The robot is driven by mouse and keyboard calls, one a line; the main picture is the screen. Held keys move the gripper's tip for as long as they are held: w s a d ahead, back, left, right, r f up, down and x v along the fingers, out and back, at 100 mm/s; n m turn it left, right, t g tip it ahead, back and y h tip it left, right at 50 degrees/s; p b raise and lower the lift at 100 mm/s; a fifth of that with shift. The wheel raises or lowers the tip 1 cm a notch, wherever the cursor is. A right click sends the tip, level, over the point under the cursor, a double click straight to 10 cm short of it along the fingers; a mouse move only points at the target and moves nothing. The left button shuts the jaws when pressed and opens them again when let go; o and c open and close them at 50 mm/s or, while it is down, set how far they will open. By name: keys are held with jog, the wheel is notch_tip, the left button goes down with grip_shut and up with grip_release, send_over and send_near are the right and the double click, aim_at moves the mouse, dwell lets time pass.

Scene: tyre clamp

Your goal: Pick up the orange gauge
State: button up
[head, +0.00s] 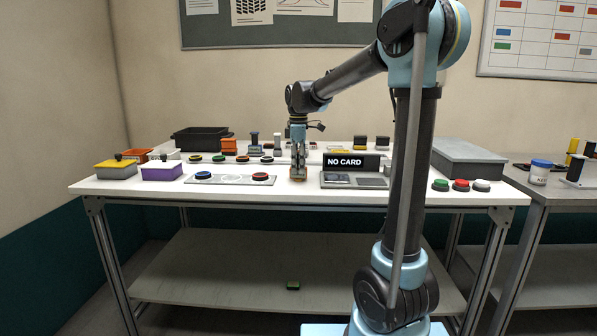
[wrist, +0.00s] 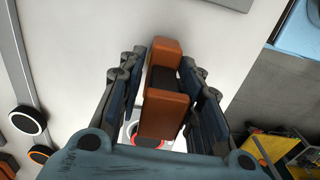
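The orange gauge (wrist: 165,112) shows in the wrist view between my fingers. It has two orange ends and a dark middle part. My gripper (wrist: 172,75) has one finger close against each side of it, and it looks shut on the gauge. In the head view my gripper (head: 298,170) points down over the front middle of the white table, with a small orange-brown bit of the gauge (head: 298,179) at its fingertips. I cannot tell from these views whether the gauge touches the table.
A button panel (head: 231,179) is left of my gripper and the NO CARD reader (head: 355,172) is right of it. A purple box (head: 161,172) and a yellow-topped box (head: 116,169) stand at the left. A grey case (head: 470,158) sits at the right. Several round pucks line the table.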

grip_shut()
notch_tip(320, 180, up, 10)
dwell(0.6)
